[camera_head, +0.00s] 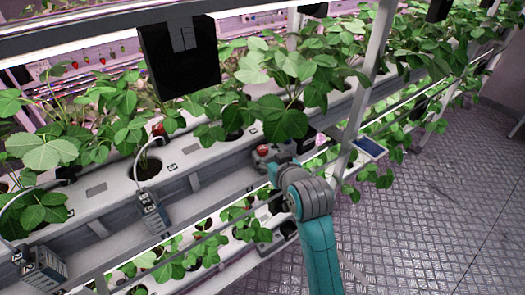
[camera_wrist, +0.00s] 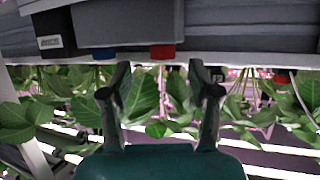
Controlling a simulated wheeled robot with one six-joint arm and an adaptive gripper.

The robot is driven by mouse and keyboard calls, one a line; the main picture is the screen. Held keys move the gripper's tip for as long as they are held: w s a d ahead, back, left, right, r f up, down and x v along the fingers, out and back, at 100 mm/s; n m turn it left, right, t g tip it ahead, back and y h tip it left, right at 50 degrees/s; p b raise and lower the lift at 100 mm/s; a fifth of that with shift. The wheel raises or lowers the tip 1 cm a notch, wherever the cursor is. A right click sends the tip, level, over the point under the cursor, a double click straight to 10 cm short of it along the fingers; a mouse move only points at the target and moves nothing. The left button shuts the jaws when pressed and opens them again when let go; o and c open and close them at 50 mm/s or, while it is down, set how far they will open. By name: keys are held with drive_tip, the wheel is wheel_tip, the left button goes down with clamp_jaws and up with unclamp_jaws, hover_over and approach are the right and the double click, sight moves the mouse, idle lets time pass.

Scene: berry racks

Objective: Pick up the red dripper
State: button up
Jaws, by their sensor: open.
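My gripper (camera_wrist: 160,92) is open in the wrist view, with its two dark fingers apart and nothing held between them. A small red piece (camera_wrist: 163,51), possibly the red dripper, shows under the lower edge of a grey box, above and ahead of the gap between the fingers. It is not touched by them. In the head view a red piece (camera_head: 262,151) sits on a grey device close to my wrist, and another small red piece (camera_head: 158,130) shows among leaves by a pot. I cannot tell which is the dripper. The fingertips are not clear in the head view.
A blue piece (camera_wrist: 103,53) sits left of the red one under the grey box (camera_wrist: 130,24). Strawberry leaves (camera_wrist: 142,95) hang behind the fingers. White planted gutters (camera_head: 120,188) and a slanted rack post (camera_head: 368,95) stand near my arm. The metal floor (camera_head: 430,220) at right is clear.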

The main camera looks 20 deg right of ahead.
sight(263, 150)
drive_tip(key=shift+a+r+x, duration=0.1)
drive_tip(key=shift+r+x, duration=0.1)
drive_tip(key=shift+x, duration=1.1)
drive_tip(key=shift+a+r+x, duration=0.1)
drive_tip(key=shift+r+x, duration=0.1)
drive_tip(key=shift+x, duration=1.1)
drive_tip(key=shift+w, duration=0.1)
drive_tip(key=c, duration=0.9)
drive_tip(key=shift+c, duration=0.2)
